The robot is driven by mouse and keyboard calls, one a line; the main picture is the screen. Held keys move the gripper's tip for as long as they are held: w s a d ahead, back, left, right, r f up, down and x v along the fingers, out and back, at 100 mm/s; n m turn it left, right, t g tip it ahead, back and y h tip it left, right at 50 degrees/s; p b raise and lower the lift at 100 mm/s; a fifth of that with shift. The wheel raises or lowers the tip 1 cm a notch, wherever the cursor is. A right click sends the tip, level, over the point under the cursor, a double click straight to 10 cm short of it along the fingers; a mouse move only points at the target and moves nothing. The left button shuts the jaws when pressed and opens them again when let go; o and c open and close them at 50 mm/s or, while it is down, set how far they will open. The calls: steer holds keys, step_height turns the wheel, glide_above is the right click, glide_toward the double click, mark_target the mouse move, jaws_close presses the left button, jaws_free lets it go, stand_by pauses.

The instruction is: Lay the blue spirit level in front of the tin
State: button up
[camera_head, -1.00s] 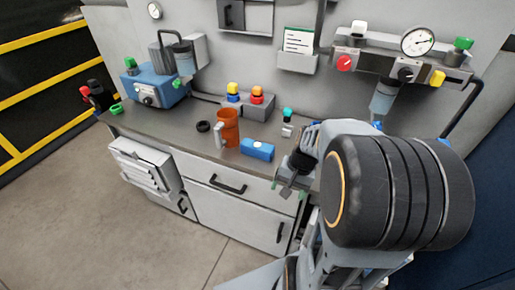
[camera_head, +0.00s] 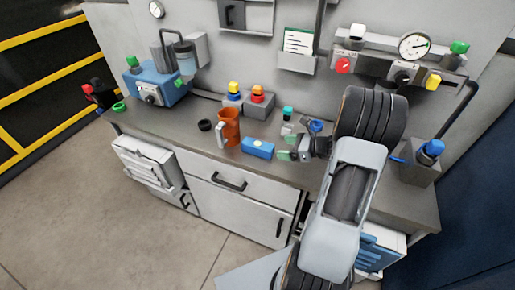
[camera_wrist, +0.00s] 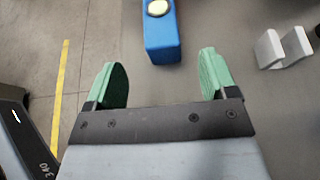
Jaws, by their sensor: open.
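The blue spirit level (camera_head: 258,149), a blue block with a pale yellow round vial, lies on the grey bench near its front edge. An orange mug-shaped container (camera_head: 229,128) with a grey handle stands just left of it; I cannot tell whether this is the tin. My gripper (camera_head: 290,154) is just right of the level. In the wrist view my gripper (camera_wrist: 163,78) has its green fingers spread with nothing between them. The level (camera_wrist: 162,36) shows beyond the fingertips, roughly in line with the gap, its far end cut off by the picture edge.
A black ring (camera_head: 204,125) lies left of the orange container. A grey box with coloured buttons (camera_head: 258,106) stands behind. A blue machine (camera_head: 155,86) is at the bench's left. A grey angled piece (camera_wrist: 283,48) shows at right in the wrist view. The front edge is close.

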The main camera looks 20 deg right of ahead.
mark_target(266, 146)
steer(key=p+x, duration=0.1)
steer(key=x, duration=0.8)
steer(key=shift+w+a, duration=0.2)
steer(key=shift+w, duration=0.1)
steer(key=c, duration=1.2)
steer(key=shift+c, duration=0.2)
steer(key=shift+r, duration=0.6)
step_height(266, 146, up, 2)
steer(key=shift+s+r, duration=0.15)
steer(key=shift+r, duration=0.05)
steer(key=s+a+r, duration=0.2)
steer(key=s+r, duration=0.7)
steer(key=s, duration=0.4)
steer(key=shift+s+a, duration=0.2)
steer(key=shift+s, duration=0.1)
